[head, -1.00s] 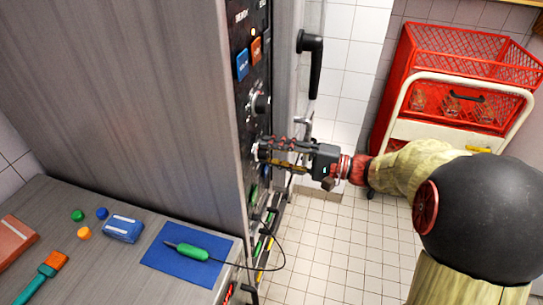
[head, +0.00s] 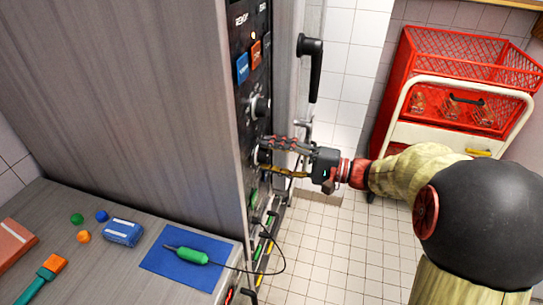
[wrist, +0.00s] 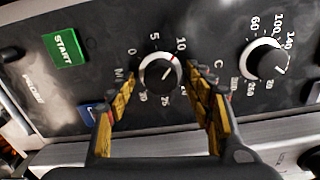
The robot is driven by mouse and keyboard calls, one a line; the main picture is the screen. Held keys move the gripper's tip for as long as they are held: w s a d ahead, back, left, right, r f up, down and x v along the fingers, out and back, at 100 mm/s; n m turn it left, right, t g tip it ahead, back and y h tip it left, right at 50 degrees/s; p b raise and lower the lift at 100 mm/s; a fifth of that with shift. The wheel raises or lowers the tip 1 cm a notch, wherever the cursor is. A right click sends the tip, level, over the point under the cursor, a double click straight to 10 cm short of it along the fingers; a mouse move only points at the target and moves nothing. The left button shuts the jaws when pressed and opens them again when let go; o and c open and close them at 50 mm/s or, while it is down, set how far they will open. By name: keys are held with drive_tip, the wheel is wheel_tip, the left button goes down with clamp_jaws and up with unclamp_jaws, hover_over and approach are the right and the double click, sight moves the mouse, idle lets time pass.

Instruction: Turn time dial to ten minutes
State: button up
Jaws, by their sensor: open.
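The time dial (wrist: 160,74) is a round black knob with a pale ring on the dark control panel, with numbers around it. Its red pointer mark is at the upper right, toward the 10. My gripper (wrist: 161,78) is open, with one yellow-and-black finger on each side of the dial. I cannot tell whether the fingers touch it. In the head view my gripper (head: 263,155) reaches the panel from the right and partly hides the time dial.
A second dial (wrist: 265,62) with higher numbers is to the right, and a green START button (wrist: 64,48) to the left. A door handle (head: 313,68) stands out above my gripper. A red cart (head: 455,85) is at the back right. Tiled floor lies below my arm.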

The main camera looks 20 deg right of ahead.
drive_tip(key=v, duration=1.2)
idle(0.3)
